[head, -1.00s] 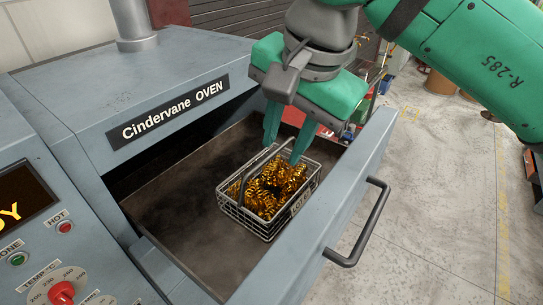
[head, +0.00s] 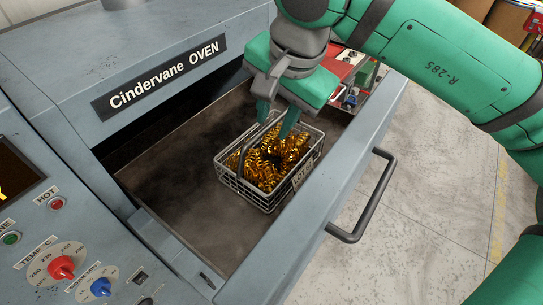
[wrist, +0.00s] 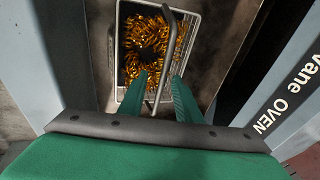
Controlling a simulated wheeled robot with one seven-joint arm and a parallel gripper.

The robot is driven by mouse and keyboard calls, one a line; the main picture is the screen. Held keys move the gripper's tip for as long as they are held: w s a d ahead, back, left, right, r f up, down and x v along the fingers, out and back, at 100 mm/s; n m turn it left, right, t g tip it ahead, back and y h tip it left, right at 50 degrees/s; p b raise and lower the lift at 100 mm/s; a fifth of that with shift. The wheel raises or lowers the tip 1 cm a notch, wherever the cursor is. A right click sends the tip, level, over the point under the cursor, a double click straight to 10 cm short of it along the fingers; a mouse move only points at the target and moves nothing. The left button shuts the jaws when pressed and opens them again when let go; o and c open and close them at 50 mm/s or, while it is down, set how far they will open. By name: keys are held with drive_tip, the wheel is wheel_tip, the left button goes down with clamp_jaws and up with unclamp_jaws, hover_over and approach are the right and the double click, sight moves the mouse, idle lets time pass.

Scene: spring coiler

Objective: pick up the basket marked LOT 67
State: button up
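A wire basket (head: 250,192) full of golden coiled springs (head: 268,160) sits in the open oven drawer (head: 165,215). Its tag (head: 302,174) reads LOT, with the number too small to read surely. The basket's handle (head: 248,142) arches up over it. My gripper (head: 276,124) is above the basket with its two green fingers apart, pointing down at the handle. In the wrist view the handle (wrist: 165,60) runs between the open fingers (wrist: 158,98), and the basket's rim (wrist: 199,30) lies beyond. I cannot tell whether a finger touches the handle.
The oven body (head: 60,60) rises at the left and back. The drawer's front wall (head: 340,165) with its bar handle (head: 370,205) stands at the right. A control panel (head: 60,240) is at lower left. Red equipment (head: 345,65) stands behind the drawer.

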sight(272, 146)
drive_tip(key=shift+x, duration=1.25)
drive_tip(key=shift+w+r, duration=0.1)
clamp_jaws()
drive_tip(key=shift+w+a, duration=0.1)
